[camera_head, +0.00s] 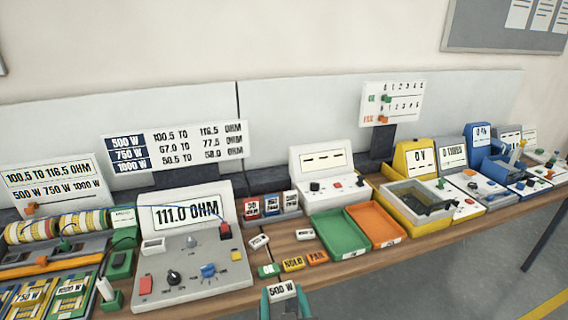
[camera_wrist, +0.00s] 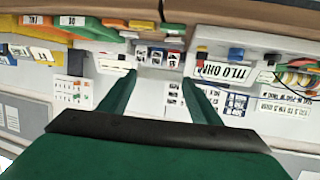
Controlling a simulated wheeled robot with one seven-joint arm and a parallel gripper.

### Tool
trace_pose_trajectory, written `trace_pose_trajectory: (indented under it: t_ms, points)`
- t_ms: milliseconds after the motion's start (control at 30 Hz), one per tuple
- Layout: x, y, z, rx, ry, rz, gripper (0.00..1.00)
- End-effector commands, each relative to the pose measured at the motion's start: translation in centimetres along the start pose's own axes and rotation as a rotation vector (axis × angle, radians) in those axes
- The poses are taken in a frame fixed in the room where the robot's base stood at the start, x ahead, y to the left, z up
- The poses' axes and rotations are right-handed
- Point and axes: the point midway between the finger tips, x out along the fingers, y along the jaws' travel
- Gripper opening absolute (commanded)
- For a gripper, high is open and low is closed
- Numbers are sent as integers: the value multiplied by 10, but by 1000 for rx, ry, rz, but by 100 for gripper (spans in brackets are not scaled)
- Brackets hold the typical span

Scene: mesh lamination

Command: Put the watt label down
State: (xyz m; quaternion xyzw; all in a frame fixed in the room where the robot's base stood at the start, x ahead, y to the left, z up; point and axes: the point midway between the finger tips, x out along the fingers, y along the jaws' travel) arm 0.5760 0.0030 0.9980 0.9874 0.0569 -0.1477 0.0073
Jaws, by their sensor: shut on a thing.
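The watt label (camera_head: 282,290), a small white tag reading 500 W, is between the green fingers of my gripper (camera_head: 285,298) at the bottom of the head view. My gripper is shut on it, in front of the table's near edge. In the wrist view the two green fingers (camera_wrist: 158,80) reach toward the table, and the label cannot be made out between them. A meter (camera_head: 190,245) reading 111.0 OHM stands left of my gripper. A wall sign (camera_head: 180,146) pairs 500 W with 100.5 to 116.5 ohm.
Green (camera_head: 269,270), yellow (camera_head: 293,264) and orange (camera_head: 317,257) tags lie on the table just beyond my gripper. A label rack (camera_head: 270,206) stands behind them. A green tray (camera_head: 340,234) and an orange tray (camera_head: 375,224) are to the right.

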Motion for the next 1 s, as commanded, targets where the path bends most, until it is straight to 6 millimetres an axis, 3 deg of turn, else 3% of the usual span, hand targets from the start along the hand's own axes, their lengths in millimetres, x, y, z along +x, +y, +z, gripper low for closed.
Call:
trace_pose_trajectory:
  t_ms: [267, 467, 567, 700, 900, 1000]
  points:
    - [34, 7, 44, 19, -6, 15, 36]
    - [61, 11, 91, 31, -7, 32, 36]
    - [76, 12, 132, 37, -11, 43, 36]
    - [91, 9, 202, 41, -13, 61, 36]
    - [90, 3, 291, 39, -11, 85, 36]
    - [86, 1, 321, 36, -8, 95, 36]
